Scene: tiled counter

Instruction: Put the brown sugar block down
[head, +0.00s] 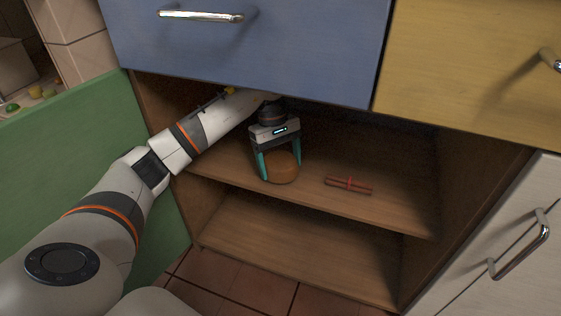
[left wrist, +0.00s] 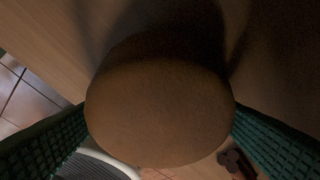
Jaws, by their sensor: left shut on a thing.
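The brown sugar block (head: 283,168) is a round, orange-brown piece inside the open cabinet, at the upper shelf (head: 225,162). My left gripper (head: 281,172) reaches in from the left, its two teal fingers on either side of the block and shut on it. In the left wrist view the block (left wrist: 160,100) fills the middle, between the green ridged fingers. I cannot tell whether its underside touches the shelf. My right gripper is not in view.
A bundle of reddish-brown sticks (head: 348,185) lies on the shelf right of the block. A blue drawer (head: 250,45) hangs above the opening. A green door (head: 85,150) stands open at left. The lower shelf (head: 290,245) is bare.

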